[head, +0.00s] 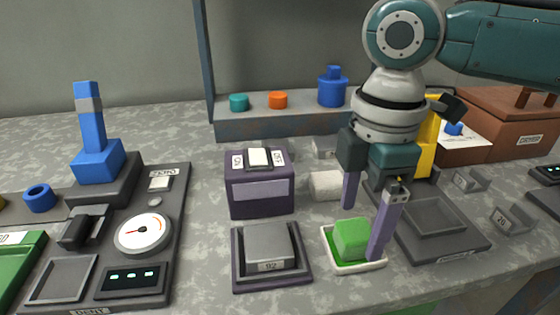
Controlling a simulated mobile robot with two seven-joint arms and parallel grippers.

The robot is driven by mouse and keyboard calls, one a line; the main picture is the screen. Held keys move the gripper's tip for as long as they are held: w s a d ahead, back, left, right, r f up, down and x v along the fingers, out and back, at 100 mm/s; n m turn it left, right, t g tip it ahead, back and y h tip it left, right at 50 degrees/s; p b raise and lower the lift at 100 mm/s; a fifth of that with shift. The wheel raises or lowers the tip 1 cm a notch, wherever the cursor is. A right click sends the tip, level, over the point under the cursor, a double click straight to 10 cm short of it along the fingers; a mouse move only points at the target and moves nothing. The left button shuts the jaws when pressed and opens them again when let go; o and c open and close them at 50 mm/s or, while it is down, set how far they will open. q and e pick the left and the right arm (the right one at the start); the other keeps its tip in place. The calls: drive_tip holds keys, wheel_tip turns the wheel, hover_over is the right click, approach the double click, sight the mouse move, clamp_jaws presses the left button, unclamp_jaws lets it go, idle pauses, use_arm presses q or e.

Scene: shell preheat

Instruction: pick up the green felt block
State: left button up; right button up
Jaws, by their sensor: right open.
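The green felt block (351,239) sits in a small white tray (350,268) with a green inside, near the front of the table. My right gripper (362,232) reaches down from the upper right with its purple fingers apart. One finger stands at the block's right side and overlaps it in the picture; the other is behind the block, higher up. I cannot tell whether either finger touches the block. My left gripper does not show.
A grey block marked 92 (268,245) rests on a dark square base to the left. A purple box (258,190) and a whitish cylinder (325,185) stand behind. A dark grey tray device (440,245) lies close on the right. A gauge panel (150,260) stands far left.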

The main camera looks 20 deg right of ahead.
drive_tip(key=shift+a+f, duration=0.1)
drive_tip(key=shift+f, duration=0.75)
drive_tip(key=shift+c, duration=0.4)
drive_tip(key=c, duration=1.4)
